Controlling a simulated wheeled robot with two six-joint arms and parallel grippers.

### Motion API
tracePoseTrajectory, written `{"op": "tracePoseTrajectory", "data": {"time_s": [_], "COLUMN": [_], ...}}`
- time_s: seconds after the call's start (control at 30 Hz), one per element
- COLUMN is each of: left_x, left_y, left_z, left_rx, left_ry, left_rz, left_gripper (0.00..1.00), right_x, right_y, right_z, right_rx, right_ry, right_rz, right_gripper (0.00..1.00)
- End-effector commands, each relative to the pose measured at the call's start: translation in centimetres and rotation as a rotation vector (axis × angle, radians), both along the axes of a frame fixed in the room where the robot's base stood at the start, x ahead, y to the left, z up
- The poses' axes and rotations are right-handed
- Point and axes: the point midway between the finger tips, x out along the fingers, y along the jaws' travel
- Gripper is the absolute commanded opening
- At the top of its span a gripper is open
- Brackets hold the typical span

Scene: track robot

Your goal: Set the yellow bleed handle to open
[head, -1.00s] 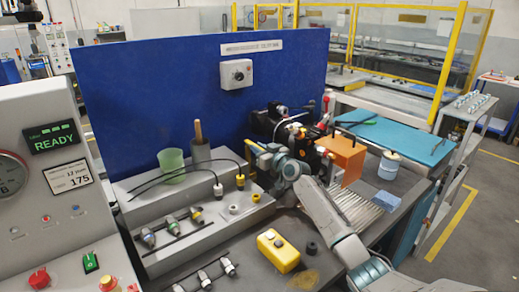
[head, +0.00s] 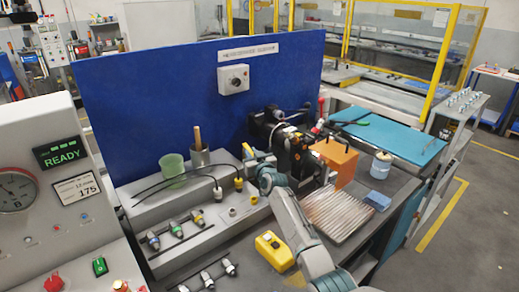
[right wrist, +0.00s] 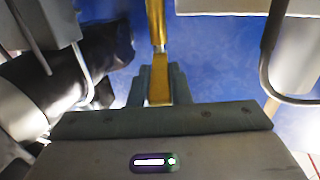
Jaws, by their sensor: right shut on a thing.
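The yellow bleed handle (right wrist: 159,78) is a narrow bar that runs up from between the fingers in the right wrist view. My right gripper (right wrist: 159,92) is shut on its near end. In the head view the yellow handle (head: 248,150) shows as a small tip beside my right gripper (head: 258,160), left of the dark machine (head: 292,150). The gripper and wrist hide most of the handle and its pivot there, so I cannot tell its exact setting. My left gripper is not in view.
A grey stepped block (head: 150,195) with hoses and fittings stands left of the arm. A yellow box (head: 275,248) lies in front of it. A blue panel (head: 150,90) closes the back.

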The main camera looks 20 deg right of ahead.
Motion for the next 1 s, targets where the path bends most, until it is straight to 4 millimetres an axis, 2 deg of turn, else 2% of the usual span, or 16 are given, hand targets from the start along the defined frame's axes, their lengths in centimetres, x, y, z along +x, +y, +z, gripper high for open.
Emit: {"op": "tracePoseTrajectory", "data": {"time_s": [0.27,0.3,0.37,0.4,0.77,1.0], "left_x": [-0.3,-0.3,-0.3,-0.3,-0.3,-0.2], "left_y": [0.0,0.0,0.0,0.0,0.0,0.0], "left_z": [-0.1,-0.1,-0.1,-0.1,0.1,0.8], "left_rx": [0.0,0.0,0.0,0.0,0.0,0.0], "left_ry": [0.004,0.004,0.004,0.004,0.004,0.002], "left_rz": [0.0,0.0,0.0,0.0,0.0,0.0], "left_gripper": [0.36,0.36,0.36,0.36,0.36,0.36], "right_x": [0.0,0.0,0.0,0.0,-0.5,-3.9], "right_y": [-0.1,-0.1,-0.1,-0.1,0.0,-0.1], "right_z": [-0.2,-0.2,-0.2,-0.1,0.0,-0.2], "right_rx": [-0.001,-0.001,-0.001,0.0,-0.001,-0.002], "right_ry": [0.0,0.0,0.0,0.0,-0.001,-0.001], "right_rz": [-0.001,-0.001,-0.001,-0.001,0.0,0.0], "right_gripper": [0.0,0.25,0.37,0.39,0.39,0.39]}}
